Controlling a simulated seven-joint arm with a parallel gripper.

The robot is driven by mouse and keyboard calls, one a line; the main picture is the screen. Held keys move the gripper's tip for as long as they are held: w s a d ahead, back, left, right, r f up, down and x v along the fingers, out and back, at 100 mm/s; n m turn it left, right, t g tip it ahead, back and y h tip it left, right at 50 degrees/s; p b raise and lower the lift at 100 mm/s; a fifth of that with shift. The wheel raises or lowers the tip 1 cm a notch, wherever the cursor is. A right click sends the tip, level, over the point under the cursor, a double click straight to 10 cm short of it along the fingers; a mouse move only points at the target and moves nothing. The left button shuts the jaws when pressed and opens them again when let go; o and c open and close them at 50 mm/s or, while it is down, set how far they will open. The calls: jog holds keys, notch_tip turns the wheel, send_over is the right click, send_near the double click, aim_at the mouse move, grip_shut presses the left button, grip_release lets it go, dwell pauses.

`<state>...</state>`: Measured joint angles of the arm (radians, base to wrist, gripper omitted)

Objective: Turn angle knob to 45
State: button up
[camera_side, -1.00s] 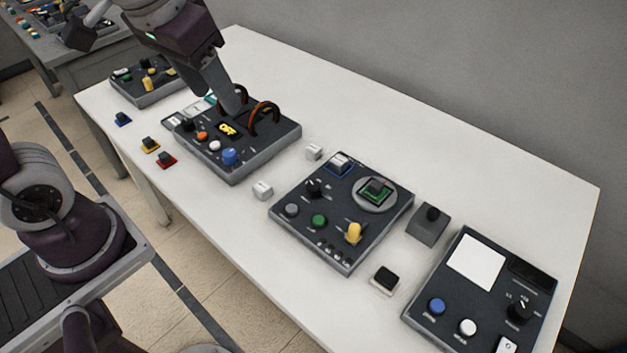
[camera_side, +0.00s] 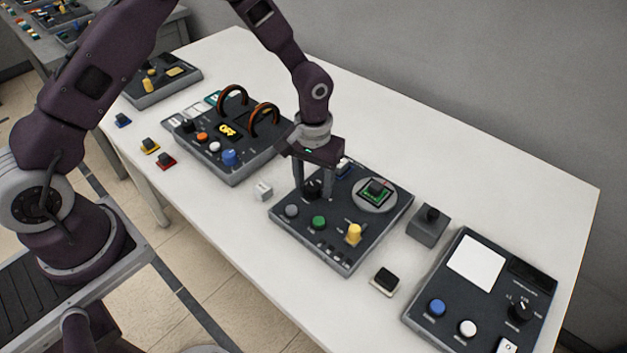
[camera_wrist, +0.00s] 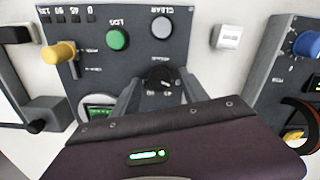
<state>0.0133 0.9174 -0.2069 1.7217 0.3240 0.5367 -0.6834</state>
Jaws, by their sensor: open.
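The black angle knob (camera_side: 312,190) stands on the dark middle panel (camera_side: 288,233). In the wrist view the knob (camera_wrist: 159,77) has small pale numerals around its base, partly hidden and hard to read. My gripper (camera_side: 313,193) points down over this panel, with its fingers on either side of the knob. In the wrist view my gripper (camera_wrist: 160,88) is open, with the knob between the fingers. I cannot tell whether either finger touches the knob. The knob's exact pointer angle is unclear.
The panel also carries a yellow lever (camera_side: 354,233), a green button (camera_side: 319,221), a grey button (camera_side: 292,210) and a round mount with a green-edged chip (camera_side: 376,190). A panel with cable loops (camera_side: 236,171) stands left; another panel (camera_side: 468,312) stands right.

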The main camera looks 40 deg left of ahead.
grip_shut()
dwell(0.4)
jog(key=m, duration=0.4)
jog(key=shift+m, duration=2.3)
grip_release()
